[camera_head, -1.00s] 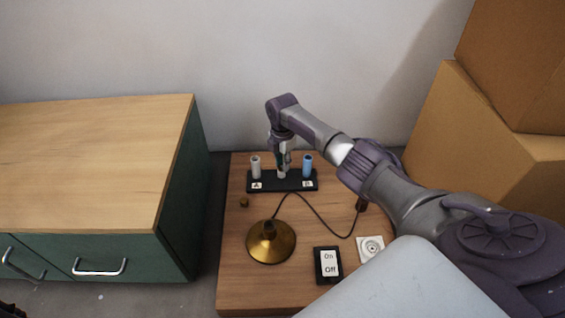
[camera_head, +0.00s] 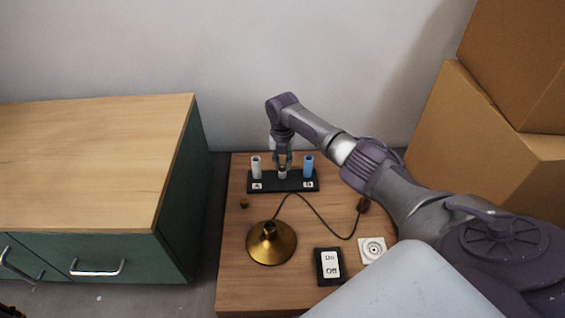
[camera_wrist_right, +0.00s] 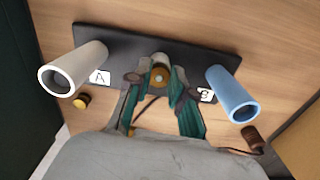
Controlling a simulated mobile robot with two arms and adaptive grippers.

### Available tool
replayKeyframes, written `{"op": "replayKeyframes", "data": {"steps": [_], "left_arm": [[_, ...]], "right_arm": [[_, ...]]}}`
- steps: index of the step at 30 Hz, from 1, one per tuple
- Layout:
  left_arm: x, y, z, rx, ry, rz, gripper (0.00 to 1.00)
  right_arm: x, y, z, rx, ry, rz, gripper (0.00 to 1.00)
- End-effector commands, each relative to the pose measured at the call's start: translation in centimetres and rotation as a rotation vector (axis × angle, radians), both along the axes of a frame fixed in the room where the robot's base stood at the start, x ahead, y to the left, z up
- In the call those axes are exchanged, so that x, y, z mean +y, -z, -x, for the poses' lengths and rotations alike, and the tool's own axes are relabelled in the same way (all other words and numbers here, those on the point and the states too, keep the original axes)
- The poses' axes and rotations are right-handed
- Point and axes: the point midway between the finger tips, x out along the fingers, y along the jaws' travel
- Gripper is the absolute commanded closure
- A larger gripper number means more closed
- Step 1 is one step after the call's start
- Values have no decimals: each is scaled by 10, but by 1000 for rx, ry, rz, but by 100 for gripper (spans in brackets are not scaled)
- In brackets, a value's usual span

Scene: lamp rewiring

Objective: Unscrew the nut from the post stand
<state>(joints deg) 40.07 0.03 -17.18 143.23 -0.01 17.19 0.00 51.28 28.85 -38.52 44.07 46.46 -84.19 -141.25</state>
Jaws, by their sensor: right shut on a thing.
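The post stand (camera_head: 267,187) is a black base on the wooden table, with a white tube at A, a blue tube at B and a short pale post (camera_head: 282,175) between them. My right gripper (camera_head: 284,166) points down over this middle post. In the right wrist view its two fingers (camera_wrist_right: 158,88) are closed around the brass nut (camera_wrist_right: 159,76) at the top of the post. The fingers hide the nut's sides, and I cannot tell how far it is threaded.
The white tube (camera_wrist_right: 72,70) and blue tube (camera_wrist_right: 232,94) stand close on either side. A brass lamp base (camera_head: 262,250) with a cord, an On/Off switch (camera_head: 329,265), a white socket plate (camera_head: 371,250) and a small brass piece (camera_head: 244,203) lie in front. Cardboard boxes (camera_head: 480,120) stand right.

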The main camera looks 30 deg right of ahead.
Motion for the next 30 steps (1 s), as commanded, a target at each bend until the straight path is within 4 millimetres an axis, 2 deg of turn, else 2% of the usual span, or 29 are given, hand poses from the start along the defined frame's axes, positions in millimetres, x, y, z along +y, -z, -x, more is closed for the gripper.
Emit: {"op": "replayKeyframes", "data": {"steps": [8,9,10,13,22,23,24,28,30], "left_arm": [[0,10,0,0,0,0,44],[0,18,0,-1,0,0,44],[0,28,1,-4,0,0,44],[0,40,0,-1,0,0,44],[0,40,-1,4,0,0,44],[0,40,-1,3,1,0,44],[0,40,-1,2,1,0,44],[0,39,0,-1,0,0,44],[0,39,1,-2,0,0,44]], "right_arm": [[3,3,1,7,-480,-2,100],[2,6,1,6,-534,-1,100],[1,9,0,3,-550,0,100],[2,6,0,4,-601,0,100],[3,1,0,5,-626,-4,100],[3,1,0,4,-626,-3,77],[3,1,0,4,-625,-3,70],[3,1,0,3,-624,-3,49],[3,0,0,2,-624,-2,49]]}}
